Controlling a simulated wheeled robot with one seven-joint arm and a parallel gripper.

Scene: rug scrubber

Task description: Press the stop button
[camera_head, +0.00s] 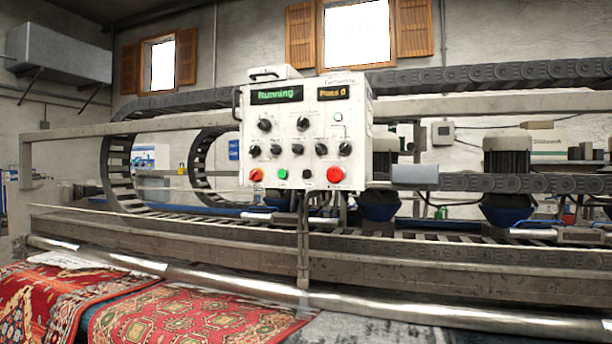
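A white control box (305,110) faces me in the middle of the view. Its left display (277,95) reads "Running" in green, and its right display (339,92) shows amber text like "Pass 0". Several black knobs fill its front. Along the bottom row are an orange-red knob or button (256,175), a green button (282,174), a small black button (307,174) and a large red button (335,175). I cannot read the labels that would tell which one is the stop button. My gripper is not in view.
A long metal roller (200,281) and the machine's rail frame (400,250) run across in front of and below the box. Red patterned rugs (190,315) lie at the lower left. Black cable chains (480,75) run behind the box. The space before the box's face looks clear.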

